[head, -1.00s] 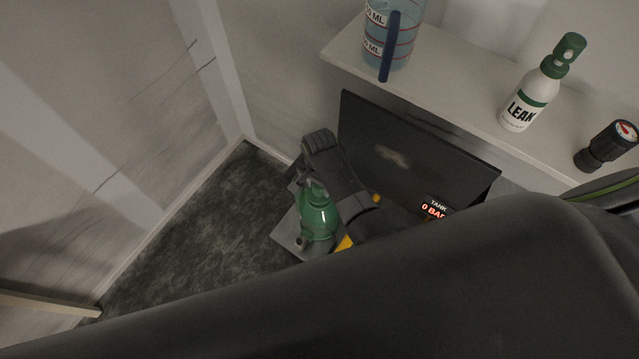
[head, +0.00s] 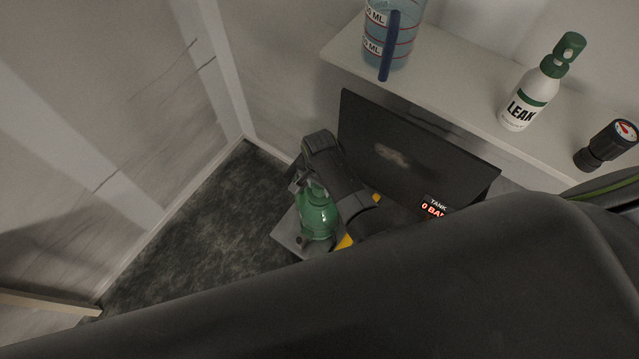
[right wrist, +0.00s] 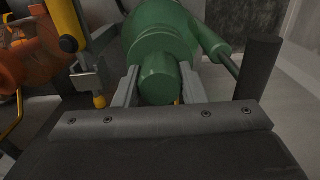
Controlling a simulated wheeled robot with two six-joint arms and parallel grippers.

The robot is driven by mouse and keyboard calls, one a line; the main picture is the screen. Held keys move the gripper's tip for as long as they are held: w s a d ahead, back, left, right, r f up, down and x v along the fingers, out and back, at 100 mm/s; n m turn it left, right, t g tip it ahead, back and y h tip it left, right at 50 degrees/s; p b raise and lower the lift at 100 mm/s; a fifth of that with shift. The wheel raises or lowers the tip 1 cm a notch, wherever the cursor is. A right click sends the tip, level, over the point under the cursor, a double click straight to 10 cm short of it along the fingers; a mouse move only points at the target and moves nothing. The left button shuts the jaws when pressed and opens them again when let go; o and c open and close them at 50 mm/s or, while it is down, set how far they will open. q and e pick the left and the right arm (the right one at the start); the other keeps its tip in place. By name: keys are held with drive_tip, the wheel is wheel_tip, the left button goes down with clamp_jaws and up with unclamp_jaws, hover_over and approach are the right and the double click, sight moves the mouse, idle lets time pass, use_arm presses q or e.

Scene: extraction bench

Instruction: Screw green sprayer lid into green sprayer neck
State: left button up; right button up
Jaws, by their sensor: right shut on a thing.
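The green sprayer (head: 318,218) stands on a small grey platform low in the corner, below the shelf. My right gripper (head: 312,186) is at its top, and the dark wrist partly hides it. In the right wrist view, my right gripper (right wrist: 160,88) is shut on a round green piece, which looks like the green sprayer lid (right wrist: 158,80). The lid lines up with the wider green sprayer body (right wrist: 158,28) just beyond it. The neck is hidden behind the lid, so I cannot tell how deep the lid sits. My left gripper is not in view.
A dark panel (head: 400,155) and a red tank display (head: 434,209) stand right of the sprayer. The shelf (head: 455,90) above holds a measuring jug (head: 375,48), a leak spray bottle (head: 528,100) and a gauge (head: 606,147). An orange object (right wrist: 28,65) lies left in the wrist view.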

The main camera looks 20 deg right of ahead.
drive_tip(key=shift+f+b, duration=0.65)
drive_tip(key=shift+f, duration=0.4)
drive_tip(key=shift+r, duration=0.1)
drive_tip(key=shift+m, duration=0.3)
drive_tip(key=shift+m+p, duration=0.4)
drive_tip(key=shift+m, duration=0.6)
drive_tip(key=m, duration=0.4)
drive_tip(key=shift+p, duration=0.4)
drive_tip(key=m, duration=0.2)
drive_tip(key=shift+m, duration=0.3)
drive_tip(key=o, duration=1.2)
drive_tip(key=shift+o, duration=0.2)
